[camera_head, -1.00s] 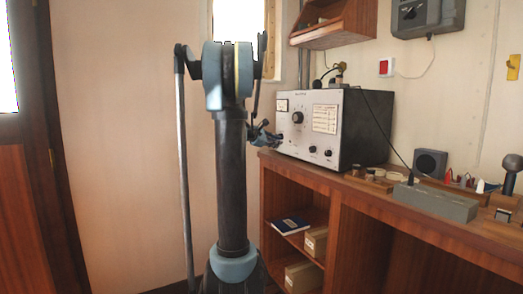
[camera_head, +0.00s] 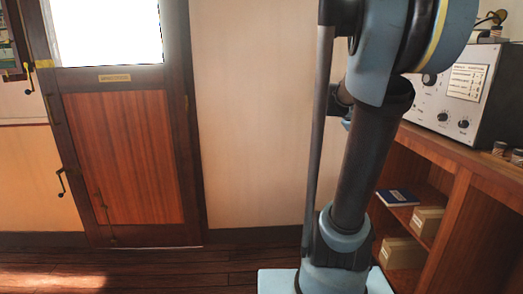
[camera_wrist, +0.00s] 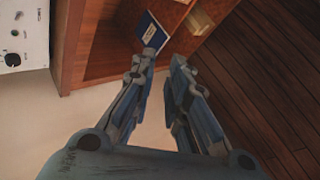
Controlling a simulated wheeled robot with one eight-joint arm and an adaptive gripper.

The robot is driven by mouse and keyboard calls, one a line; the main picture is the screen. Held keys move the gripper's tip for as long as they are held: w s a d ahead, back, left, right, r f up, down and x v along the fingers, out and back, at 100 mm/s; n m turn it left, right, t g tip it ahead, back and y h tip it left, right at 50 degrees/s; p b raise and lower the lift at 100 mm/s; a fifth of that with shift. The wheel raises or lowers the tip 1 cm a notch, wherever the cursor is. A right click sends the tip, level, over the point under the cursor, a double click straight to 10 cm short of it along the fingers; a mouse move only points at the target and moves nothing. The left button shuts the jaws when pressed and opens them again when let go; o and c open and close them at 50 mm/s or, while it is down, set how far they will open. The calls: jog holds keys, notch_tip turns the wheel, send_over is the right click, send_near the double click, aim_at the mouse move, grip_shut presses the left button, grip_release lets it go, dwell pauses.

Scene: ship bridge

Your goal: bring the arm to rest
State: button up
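My arm (camera_head: 362,150) stands upright at the right of the head view, its upper joint large and near the camera. My gripper is not visible in that view. In the wrist view my gripper (camera_wrist: 164,65) shows with its two fingers apart and nothing between them. Behind the fingertips lie the wooden shelf unit and a pale wall. The shelf unit (camera_head: 462,165) also stands right of my arm in the head view.
A grey radio set (camera_head: 462,95) sits on the counter at right. A blue book (camera_head: 398,197) and boxes (camera_head: 427,221) lie on the shelves. A wooden door (camera_head: 122,150) is at left. The wooden floor (camera_head: 120,268) before it is clear.

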jog(key=s+a+f+m+g+y, duration=0.1)
jog(key=s+a+f+m+y, duration=0.4)
jog(key=s+a+f, duration=1.3)
jog(key=s+a+y, duration=0.3)
jog(key=shift+s+a+f+g, duration=0.15)
jog(key=shift+s+a+g, duration=0.15)
jog(key=shift+s+a, duration=0.1)
